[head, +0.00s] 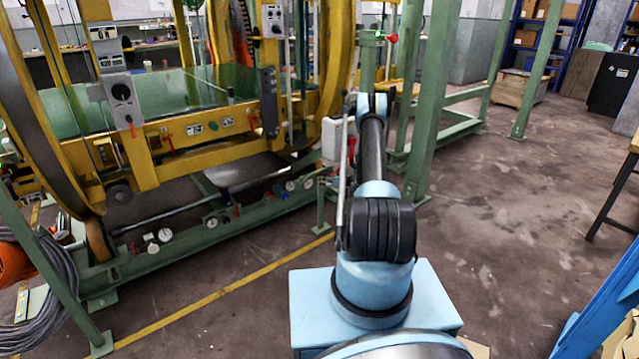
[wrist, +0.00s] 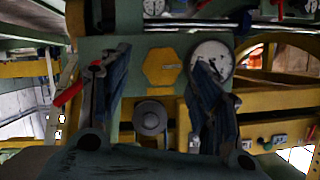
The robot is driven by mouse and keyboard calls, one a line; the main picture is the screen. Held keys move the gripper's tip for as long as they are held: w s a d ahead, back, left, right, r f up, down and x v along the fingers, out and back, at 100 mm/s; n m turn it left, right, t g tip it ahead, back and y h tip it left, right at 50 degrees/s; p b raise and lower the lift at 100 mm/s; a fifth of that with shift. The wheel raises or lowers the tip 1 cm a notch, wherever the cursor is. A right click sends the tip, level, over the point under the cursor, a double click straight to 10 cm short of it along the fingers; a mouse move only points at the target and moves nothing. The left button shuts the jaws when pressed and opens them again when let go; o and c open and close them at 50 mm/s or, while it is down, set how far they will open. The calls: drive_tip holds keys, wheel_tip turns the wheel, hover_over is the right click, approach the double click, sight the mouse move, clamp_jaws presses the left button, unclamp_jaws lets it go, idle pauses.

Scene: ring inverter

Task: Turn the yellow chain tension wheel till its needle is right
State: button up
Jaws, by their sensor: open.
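In the wrist view a yellow six-sided piece (wrist: 162,68) sits on a green panel between my gripper's fingers; I cannot tell if it is the wheel itself or a plate. A round white dial (wrist: 212,60) is just right of it, partly covered by the right finger; its needle cannot be read. A grey round knob (wrist: 150,118) is below the yellow piece. My gripper (wrist: 157,62) is open, one finger on each side, with nothing visibly held. I cannot tell its distance from the panel. In the head view my arm hides the gripper and the panel.
A red handle (wrist: 69,94) is left of the left finger. Yellow beams (wrist: 270,102) cross on the right. In the head view the large yellow ring machine (head: 180,135) stands left, with a green post (head: 432,100) beside my arm. The floor (head: 540,210) at right is open.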

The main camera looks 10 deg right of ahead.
drive_tip(key=shift+x, duration=1.2)
drive_tip(key=shift+a, duration=0.1)
drive_tip(key=shift+c, duration=0.4)
drive_tip(key=c, duration=1)
drive_tip(key=shift+o, duration=0.2)
drive_tip(key=shift+d+f+m+g+y, duration=0.15)
drive_tip(key=shift+m+g+y, duration=0.25)
drive_tip(key=shift+m+y, duration=1.35)
drive_tip(key=shift+d+m+h, duration=0.1)
drive_tip(key=shift+m+h, duration=0.25)
drive_tip(key=shift+m, duration=0.1)
